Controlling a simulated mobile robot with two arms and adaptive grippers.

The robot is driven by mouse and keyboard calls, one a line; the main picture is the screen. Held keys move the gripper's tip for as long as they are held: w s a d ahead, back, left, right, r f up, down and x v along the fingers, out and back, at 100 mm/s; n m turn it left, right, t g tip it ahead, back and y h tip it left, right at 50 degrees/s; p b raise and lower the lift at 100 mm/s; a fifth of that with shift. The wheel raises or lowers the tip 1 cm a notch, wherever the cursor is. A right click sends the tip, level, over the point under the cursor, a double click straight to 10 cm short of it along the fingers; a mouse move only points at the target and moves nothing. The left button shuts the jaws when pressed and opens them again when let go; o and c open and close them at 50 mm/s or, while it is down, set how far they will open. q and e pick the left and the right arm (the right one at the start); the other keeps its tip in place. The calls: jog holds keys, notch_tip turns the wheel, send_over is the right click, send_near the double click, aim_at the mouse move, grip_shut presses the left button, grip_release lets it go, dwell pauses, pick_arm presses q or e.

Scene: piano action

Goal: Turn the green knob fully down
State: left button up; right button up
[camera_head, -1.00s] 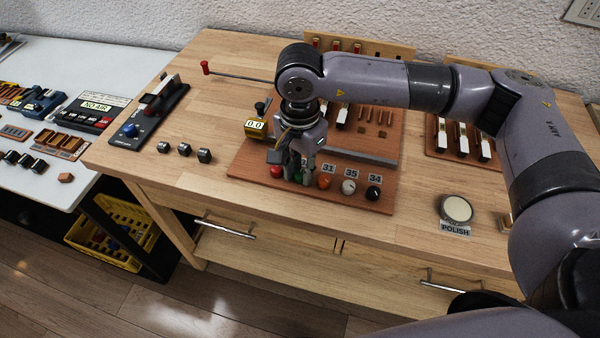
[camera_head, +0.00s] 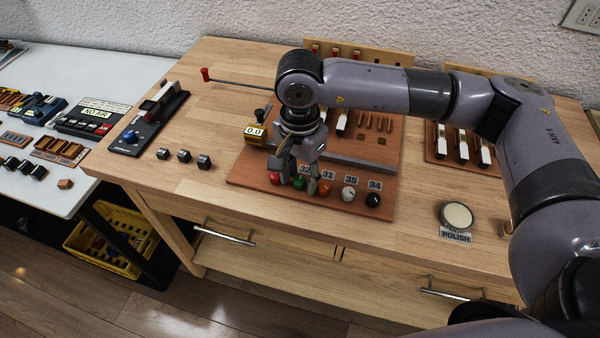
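The green knob (camera_head: 299,184) stands in the front row of the reddish-brown board (camera_head: 335,203), just right of the red knob (camera_head: 275,178) and near the label 32. My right gripper (camera_head: 299,182) points down over this row. Its fingers stand apart, one to the left of the green knob and one to its right. The knob shows in the gap between them; I cannot tell whether either finger touches it. My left gripper is not in view.
A yellow 0.0 gauge (camera_head: 255,132) stands behind left. A polish tin (camera_head: 456,216) sits at the right.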

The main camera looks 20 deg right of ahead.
aim_at(300, 179)
jog(key=shift+r, duration=0.2)
notch_tip(300, 179, up, 8)
jog(key=shift+f, duration=0.2)
dwell(0.3)
dwell(0.3)
